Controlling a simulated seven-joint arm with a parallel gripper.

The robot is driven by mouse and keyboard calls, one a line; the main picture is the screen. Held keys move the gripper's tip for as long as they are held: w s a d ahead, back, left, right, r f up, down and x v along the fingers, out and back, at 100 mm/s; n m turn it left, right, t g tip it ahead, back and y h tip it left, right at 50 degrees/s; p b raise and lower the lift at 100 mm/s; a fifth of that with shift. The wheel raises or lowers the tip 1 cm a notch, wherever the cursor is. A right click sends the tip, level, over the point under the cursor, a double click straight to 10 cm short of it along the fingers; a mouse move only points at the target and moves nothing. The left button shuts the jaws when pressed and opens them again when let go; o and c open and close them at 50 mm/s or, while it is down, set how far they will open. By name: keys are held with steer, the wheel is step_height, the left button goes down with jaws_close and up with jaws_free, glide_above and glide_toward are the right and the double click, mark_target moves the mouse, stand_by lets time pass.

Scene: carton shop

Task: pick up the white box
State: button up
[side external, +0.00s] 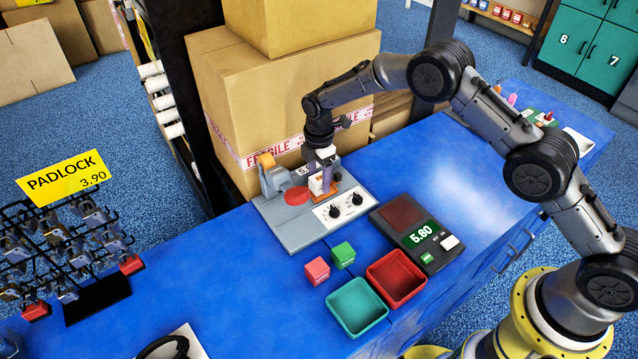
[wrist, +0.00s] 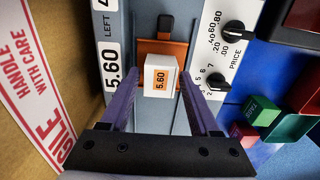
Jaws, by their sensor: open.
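In the side view the white box (side external: 316,185) is partly hidden near my gripper. My gripper (wrist: 160,95) is open, with one purple finger on each side of the box and visible gaps between them. In the side view my gripper (side external: 325,172) points down over the machine.
The grey machine (side external: 290,236) has two black knobs. Large cartons (side external: 225,90) stand close behind it.

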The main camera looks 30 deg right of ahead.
steer(key=shift+f, duration=0.5)
jaws_close()
steer(key=shift+r, duration=0.1)
